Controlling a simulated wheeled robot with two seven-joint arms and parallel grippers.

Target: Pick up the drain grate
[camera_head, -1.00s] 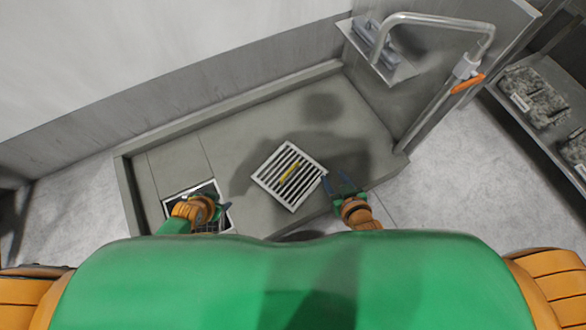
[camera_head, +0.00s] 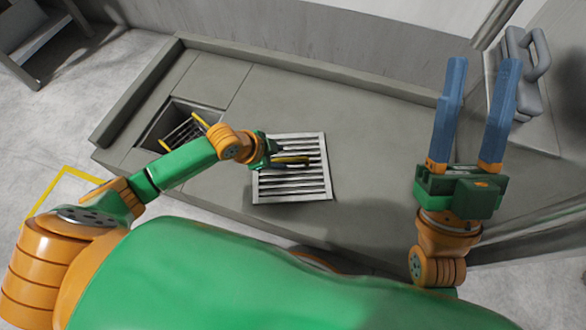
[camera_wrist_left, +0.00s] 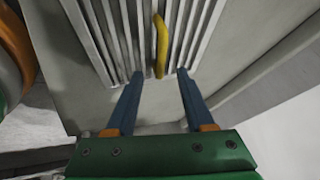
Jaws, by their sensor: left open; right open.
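The drain grate (camera_head: 292,185) is a pale square metal frame with dark slots, lying on the grey platform. A yellow handle (camera_head: 296,160) crosses its upper part. The left gripper (camera_head: 279,153) is at the grate's left side, close to the handle. In the left wrist view, its blue fingers (camera_wrist_left: 160,74) are open, with the near end of the yellow handle (camera_wrist_left: 160,45) between their tips and slats of the grate (camera_wrist_left: 115,40) beyond. I cannot tell if they touch it. The right gripper (camera_head: 483,64) is open and empty, raised on the right.
A square opening (camera_head: 150,140) in the platform, left of the grate, holds a basket with yellow edges (camera_head: 185,131). A raised rim and wall (camera_head: 330,80) run behind. A grey fixture (camera_head: 520,80) stands at the right. The platform behind the grate is clear.

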